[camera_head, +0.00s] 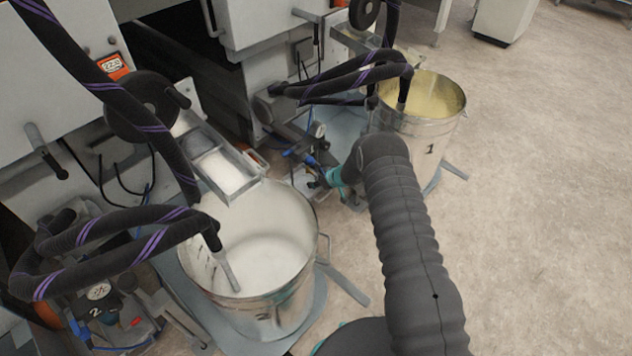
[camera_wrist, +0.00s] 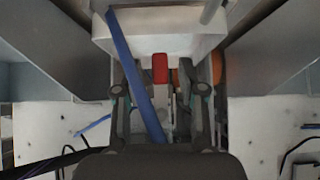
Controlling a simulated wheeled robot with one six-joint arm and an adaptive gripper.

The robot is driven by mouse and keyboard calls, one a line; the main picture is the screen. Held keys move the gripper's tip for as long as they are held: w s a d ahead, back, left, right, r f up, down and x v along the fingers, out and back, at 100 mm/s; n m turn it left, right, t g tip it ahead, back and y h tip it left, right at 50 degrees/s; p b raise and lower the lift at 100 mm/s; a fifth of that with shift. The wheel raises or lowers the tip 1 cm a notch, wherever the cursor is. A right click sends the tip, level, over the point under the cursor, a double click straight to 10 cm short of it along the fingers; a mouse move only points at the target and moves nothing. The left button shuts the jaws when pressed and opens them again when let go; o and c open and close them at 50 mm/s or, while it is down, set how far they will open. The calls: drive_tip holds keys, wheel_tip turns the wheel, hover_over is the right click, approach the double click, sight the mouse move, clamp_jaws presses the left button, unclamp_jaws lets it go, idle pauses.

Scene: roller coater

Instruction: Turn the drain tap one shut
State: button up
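A small red piece (camera_wrist: 160,68), possibly the handle of drain tap one, shows in the wrist view below a pale metal box (camera_wrist: 160,40). My gripper (camera_wrist: 168,82) has its fingers apart, one on each side of the red piece; I see no clear contact. A blue hose (camera_wrist: 135,75) crosses in front of the left finger. In the head view my gripper (camera_head: 334,178) is low beside the pump fittings, left of the bucket marked 1 (camera_head: 425,135). My arm hides much of that spot, and the tap cannot be made out there.
A white-filled bucket (camera_head: 265,255) stands nearer at the left, with a metal trough (camera_head: 222,170) above its rim. Dark hoses with purple stripes (camera_head: 150,235) loop over both buckets. Grey machine panels (camera_wrist: 265,50) flank my gripper. Open floor (camera_head: 540,200) lies to the right.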

clamp_jaws()
